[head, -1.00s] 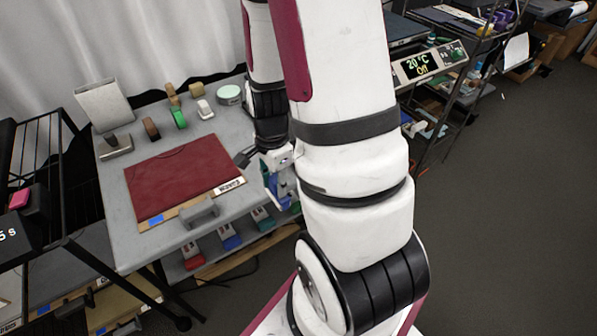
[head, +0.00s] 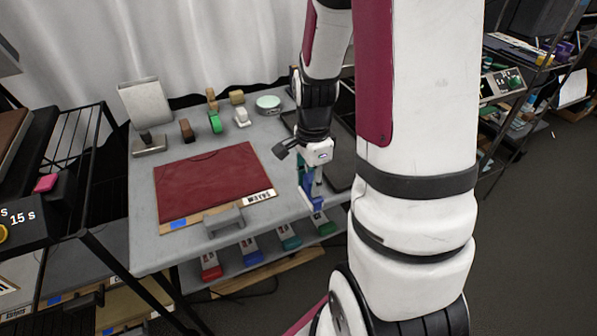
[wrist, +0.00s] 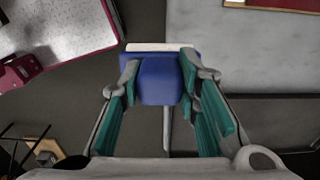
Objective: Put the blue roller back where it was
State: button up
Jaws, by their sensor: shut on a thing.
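My gripper (head: 311,202) hangs at the right front edge of the grey table (head: 150,230) in the head view, pointing down. In the wrist view, its two fingers with teal pads (wrist: 160,88) are shut on the blue roller (wrist: 158,70). The roller shows as a blue block with a pale strip along its far edge and a thin grey rod towards me. In the head view, the blue at the fingers is small and partly hidden by the gripper. The roller is held clear of surfaces in the wrist view, with dark floor behind it.
A dark red sheet (head: 205,180) covers the table's middle, with a grey handle-like piece (head: 224,220) in front. Small brown (head: 187,130), green (head: 215,122) and white (head: 242,117) items stand behind it. Red (head: 211,268) and other coloured items line the lower shelf. A black rack (head: 85,180) stands left.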

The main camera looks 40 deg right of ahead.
jog(key=shift+w+d+f, duration=0.5)
jog(key=shift+w+f, duration=0.2)
jog(key=shift+w, duration=0.55)
jog(key=shift+w+d+f, duration=0.5)
jog(key=shift+w+f, duration=0.25)
jog(key=shift+w, duration=0.55)
jog(key=shift+w+d+f, duration=0.5)
jog(key=shift+w+f, duration=0.2)
jog(key=shift+w, duration=0.55)
jog(key=shift+f+b, duration=0.15)
jog(key=shift+b, duration=0.25)
jog(key=o, duration=1.1)
